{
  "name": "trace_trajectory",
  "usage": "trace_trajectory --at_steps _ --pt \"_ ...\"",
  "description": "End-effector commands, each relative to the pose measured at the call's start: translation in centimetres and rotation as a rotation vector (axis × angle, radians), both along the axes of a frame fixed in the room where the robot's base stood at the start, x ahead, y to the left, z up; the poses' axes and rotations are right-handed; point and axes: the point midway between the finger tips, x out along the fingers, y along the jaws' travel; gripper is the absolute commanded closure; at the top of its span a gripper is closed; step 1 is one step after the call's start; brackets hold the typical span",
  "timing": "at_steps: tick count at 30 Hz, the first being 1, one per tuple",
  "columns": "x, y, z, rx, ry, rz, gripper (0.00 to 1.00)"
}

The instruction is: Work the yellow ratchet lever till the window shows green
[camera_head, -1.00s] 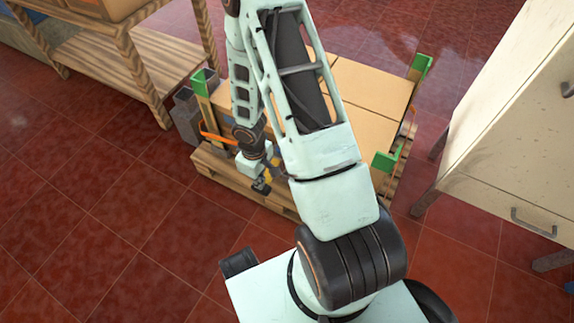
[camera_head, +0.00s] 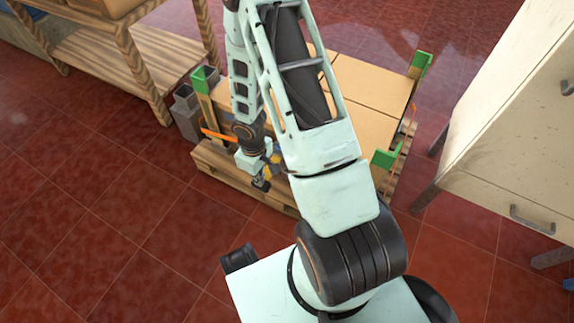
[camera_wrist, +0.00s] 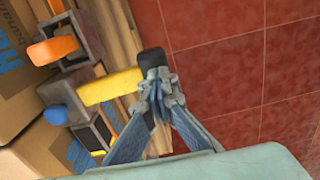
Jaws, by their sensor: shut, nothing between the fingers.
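The yellow lever (camera_wrist: 110,87) sticks out from a grey ratchet body (camera_wrist: 75,55) in the wrist view and ends in a black grip (camera_wrist: 152,60). My gripper (camera_wrist: 160,88) is shut and empty, with its fingertips at the lever's outer end, just below the black grip in the picture. Whether they touch it I cannot tell. A blue knob (camera_wrist: 56,115) sits beside the lever's base. In the head view my gripper (camera_head: 261,184) is low at the load's front side, with a bit of yellow (camera_head: 272,170) beside it. I cannot make out a green window.
Cartons (camera_head: 365,90) stand on a wooden pallet (camera_head: 225,170), with green corner guards (camera_head: 386,158). A wooden shelf (camera_head: 120,60) is at left, a cream cabinet (camera_head: 510,130) at right. Red tiled floor (camera_head: 100,220) in front is clear.

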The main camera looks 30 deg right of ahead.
Motion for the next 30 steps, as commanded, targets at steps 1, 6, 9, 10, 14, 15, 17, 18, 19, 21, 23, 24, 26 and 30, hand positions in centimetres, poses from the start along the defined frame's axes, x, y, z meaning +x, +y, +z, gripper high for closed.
trace_trajectory --at_steps 1,6,9,10,14,15,17,18,19,21,23,24,26,30 --pt "0.1 -0.2 -1.0 -0.001 0.000 -0.002 1.00" --pt "0.3 -0.4 -2.3 -0.001 -0.002 -0.001 1.00" --pt "0.3 -0.4 -2.2 -0.002 -0.003 -0.001 1.00" --pt "0.3 -0.4 -2.2 -0.002 -0.003 -0.001 1.00" --pt "0.3 -0.4 -2.1 -0.002 -0.001 -0.001 1.00" --pt "0.3 -0.5 -2.2 -0.002 -0.001 -0.002 1.00" --pt "0.4 -0.5 -2.5 -0.002 -0.001 -0.002 1.00" --pt "0.4 -0.6 -2.7 -0.002 -0.001 -0.003 1.00" --pt "0.4 -0.7 -2.9 -0.002 -0.001 -0.003 1.00" --pt "0.5 -0.8 -3.4 -0.002 0.000 -0.003 1.00" --pt "0.5 -0.8 -3.5 -0.002 0.000 -0.003 1.00" --pt "0.5 -0.9 -3.4 -0.002 0.000 -0.002 1.00" --pt "0.5 -0.9 -3.4 -0.002 0.000 -0.002 1.00" --pt "0.5 -0.8 -3.3 -0.002 0.000 -0.002 1.00"
